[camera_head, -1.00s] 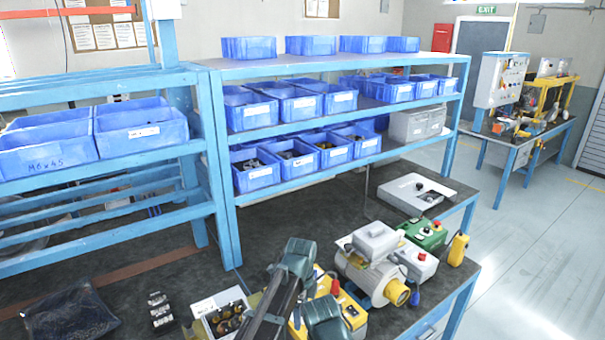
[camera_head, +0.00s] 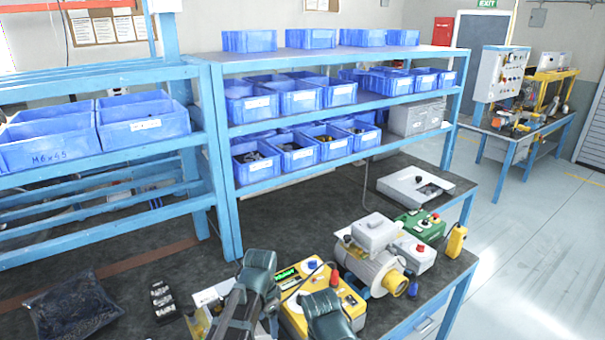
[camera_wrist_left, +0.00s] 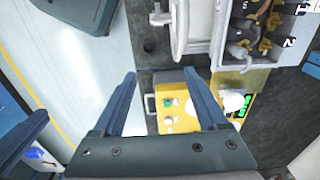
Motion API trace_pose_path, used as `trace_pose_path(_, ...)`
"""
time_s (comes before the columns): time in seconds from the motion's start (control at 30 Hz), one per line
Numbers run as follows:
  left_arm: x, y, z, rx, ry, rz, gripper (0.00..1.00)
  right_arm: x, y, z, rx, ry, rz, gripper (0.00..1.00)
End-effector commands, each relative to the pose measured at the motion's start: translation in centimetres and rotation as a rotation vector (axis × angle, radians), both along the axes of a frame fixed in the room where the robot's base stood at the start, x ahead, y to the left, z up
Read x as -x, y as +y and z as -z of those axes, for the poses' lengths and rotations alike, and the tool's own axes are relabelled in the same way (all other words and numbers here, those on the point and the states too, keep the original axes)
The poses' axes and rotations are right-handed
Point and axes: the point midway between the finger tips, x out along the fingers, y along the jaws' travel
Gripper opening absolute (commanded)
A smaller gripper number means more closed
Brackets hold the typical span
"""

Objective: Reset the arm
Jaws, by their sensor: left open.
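My left arm comes up from the bottom of the head view in front of the yellow box, and its dark links cover part of the parts box beside it. In the left wrist view my left gripper (camera_wrist_left: 160,76) is open, with nothing between its two blue-grey fingers. I cannot tell the exact gap between fingers and box.
The grey blower (camera_head: 368,265) with a yellow outlet stands right of my arm, near a green control box (camera_head: 418,228). A dark bag (camera_head: 75,308) lies at left. Blue bins (camera_head: 258,162) fill the shelves behind. The bench between shelf and arm is largely clear.

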Motion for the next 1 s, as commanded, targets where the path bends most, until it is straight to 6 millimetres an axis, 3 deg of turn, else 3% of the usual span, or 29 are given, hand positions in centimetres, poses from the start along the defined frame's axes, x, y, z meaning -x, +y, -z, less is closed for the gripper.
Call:
trace_pose_path(0.03, 1.4, 1.2, 0.0, 0.004, -0.005, -0.105, 0.76, 0.0, 0.0, 0.0, 0.000, 0.000, 0.000, 0.00)
trace_pose_path(0.2, 3.6, 3.9, 0.0, 0.018, -0.016, -0.433, 0.76, 0.0, 0.0, 0.0, 0.000, 0.000, 0.000, 0.00)
trace_pose_path(0.63, 7.6, 7.6, 0.1, 0.045, -0.033, -0.965, 0.76, 0.0, 0.0, 0.1, 0.000, 0.000, 0.000, 0.00)
trace_pose_path(1.0, 10.2, 0.8, 4.4, -0.037, 0.005, -0.765, 0.76, 0.0, 0.0, 4.4, 0.001, 0.000, -0.003, 0.00)
